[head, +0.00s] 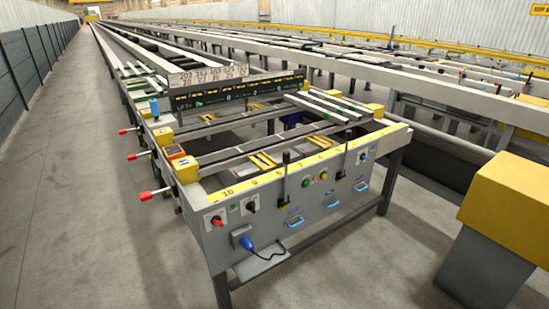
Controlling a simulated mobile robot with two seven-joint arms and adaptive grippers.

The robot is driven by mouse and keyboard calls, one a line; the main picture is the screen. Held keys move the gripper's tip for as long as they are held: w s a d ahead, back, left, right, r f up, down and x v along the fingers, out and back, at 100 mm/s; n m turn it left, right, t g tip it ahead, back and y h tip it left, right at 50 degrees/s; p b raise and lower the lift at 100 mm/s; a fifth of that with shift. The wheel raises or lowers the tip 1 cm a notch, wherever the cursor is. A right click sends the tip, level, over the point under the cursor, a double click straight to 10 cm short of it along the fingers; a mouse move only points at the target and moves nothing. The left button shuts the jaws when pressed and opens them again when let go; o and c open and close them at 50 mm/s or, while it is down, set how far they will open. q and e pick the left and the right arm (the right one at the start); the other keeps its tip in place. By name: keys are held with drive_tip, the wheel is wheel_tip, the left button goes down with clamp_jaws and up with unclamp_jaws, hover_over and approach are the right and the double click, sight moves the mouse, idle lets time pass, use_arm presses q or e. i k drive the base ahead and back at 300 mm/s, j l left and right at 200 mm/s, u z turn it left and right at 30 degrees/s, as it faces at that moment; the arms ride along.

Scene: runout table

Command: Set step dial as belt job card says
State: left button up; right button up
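The grey front panel (270,215) of the runout table faces me, with a numbered yellow strip (262,181) along its top edge. It carries a red knob (217,221) at the left, a black rotary switch (251,206) beside it and a small dark dial (363,157) at the right end. I cannot tell which is the step dial, and their settings are too small to read. A white board (208,75) with rows of handwritten-looking numbers stands across the table above a dark lettered strip (237,90). I cannot tell whether it is the belt job card. Neither gripper is in view.
Two black upright levers (284,175) (341,160), coloured buttons and blue handles sit on the panel. A blue plug (247,243) with a cable hangs low left. Red-tipped handles (146,196) stick out on the left side. A yellow-topped machine (510,205) stands right. Left floor is clear.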

sight(250, 206)
drive_tip(key=u, duration=4.85)
drive_tip(key=z, duration=1.15)
drive_tip(key=k+l+z, duration=0.15)
drive_tip(key=z, duration=0.2)
drive_tip(key=k+l+z, duration=0.15)
drive_tip(key=z, duration=0.25)
drive_tip(key=k+l+z, duration=0.15)
drive_tip(key=z, duration=0.2)
drive_tip(key=l, duration=0.1)
